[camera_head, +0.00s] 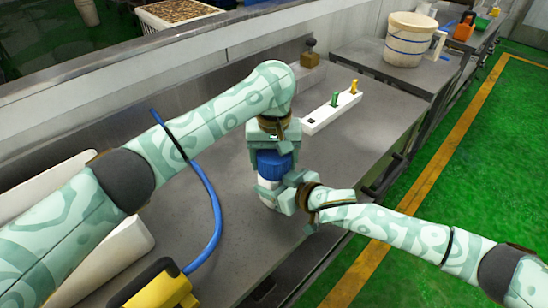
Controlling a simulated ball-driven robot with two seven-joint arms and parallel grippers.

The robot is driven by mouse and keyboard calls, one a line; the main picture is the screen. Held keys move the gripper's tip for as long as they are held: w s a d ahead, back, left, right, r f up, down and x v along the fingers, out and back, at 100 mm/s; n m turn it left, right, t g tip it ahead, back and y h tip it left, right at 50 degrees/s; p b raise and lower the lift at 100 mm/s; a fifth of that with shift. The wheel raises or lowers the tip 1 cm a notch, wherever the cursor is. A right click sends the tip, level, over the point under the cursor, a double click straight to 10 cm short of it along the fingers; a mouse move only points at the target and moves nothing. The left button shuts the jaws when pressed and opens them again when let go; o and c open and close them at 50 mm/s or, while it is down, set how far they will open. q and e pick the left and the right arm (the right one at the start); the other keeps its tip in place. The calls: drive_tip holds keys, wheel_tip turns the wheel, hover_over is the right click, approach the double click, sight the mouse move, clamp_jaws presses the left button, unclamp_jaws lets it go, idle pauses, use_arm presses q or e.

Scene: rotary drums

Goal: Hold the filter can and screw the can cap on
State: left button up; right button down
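The blue can cap (271,166) sits at the top of the white filter can (265,183), which stands on the grey metal table. I cannot tell whether the cap's threads are engaged. My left gripper (273,160) points down from above, with its fingers around the cap. My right gripper (277,197) comes in from the right, low down, with its fingers around the can's body. The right gripper hides much of the can, and the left gripper hides the cap's top.
A white block with green and yellow pegs (330,108) lies behind the grippers. A blue hose (213,205) runs to a yellow tool (158,288) at lower left, beside a pale tray (115,262). A bucket (408,40) stands at back right.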

sight(274, 152)
use_arm(q)
drive_tip(key=c, duration=0.3)
drive_tip(key=o, duration=1)
drive_tip(key=shift+o, duration=0.2)
drive_tip(key=shift+r, duration=2.3)
drive_tip(key=shift+o, duration=1)
wheel_tip(274, 152, up, 12)
